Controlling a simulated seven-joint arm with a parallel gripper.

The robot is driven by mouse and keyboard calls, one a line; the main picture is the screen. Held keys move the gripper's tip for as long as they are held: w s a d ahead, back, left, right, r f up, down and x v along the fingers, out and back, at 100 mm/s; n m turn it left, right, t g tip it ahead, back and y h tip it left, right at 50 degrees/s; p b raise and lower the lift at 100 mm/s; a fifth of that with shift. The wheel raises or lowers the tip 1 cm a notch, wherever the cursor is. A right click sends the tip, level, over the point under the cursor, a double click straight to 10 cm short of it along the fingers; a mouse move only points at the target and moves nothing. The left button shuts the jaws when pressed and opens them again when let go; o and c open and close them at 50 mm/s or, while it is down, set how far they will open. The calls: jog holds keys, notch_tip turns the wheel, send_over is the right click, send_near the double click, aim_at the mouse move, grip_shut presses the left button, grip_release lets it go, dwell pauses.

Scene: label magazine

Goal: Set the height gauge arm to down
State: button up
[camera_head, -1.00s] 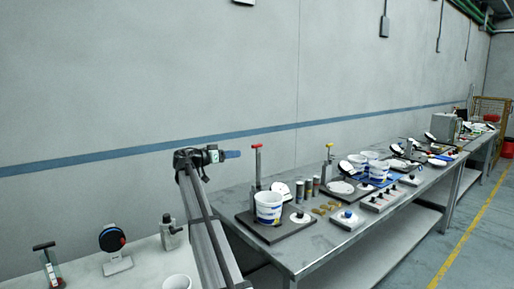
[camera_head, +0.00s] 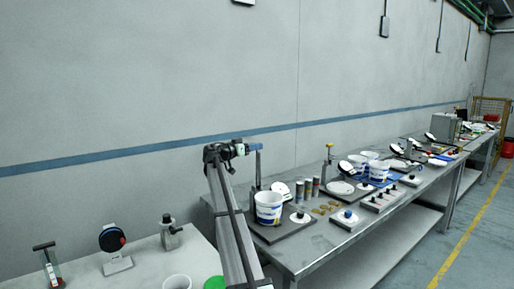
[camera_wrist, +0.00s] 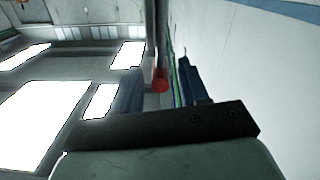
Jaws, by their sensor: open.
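The height gauge's upright post (camera_head: 258,168) stands at the back of a dark base plate (camera_head: 299,231) on the near end of the bench. My gripper (camera_head: 254,147) is at the top of this post and hides the gauge's arm in the head view. In the wrist view, the red end of the gauge arm (camera_wrist: 160,82) shows between the two blue fingers of my gripper (camera_wrist: 158,92). The fingers stand apart, with space visible around the red end. Whether either finger touches it cannot be told.
A white bucket (camera_head: 268,208) stands on the base plate in front of the post. A second gauge with a yellow top (camera_head: 330,147) stands further along the bench. Small jars (camera_head: 308,188) stand between them. The wall (camera_head: 150,90) is close behind.

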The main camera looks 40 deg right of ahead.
jog(key=shift+d, duration=1.05)
grip_shut()
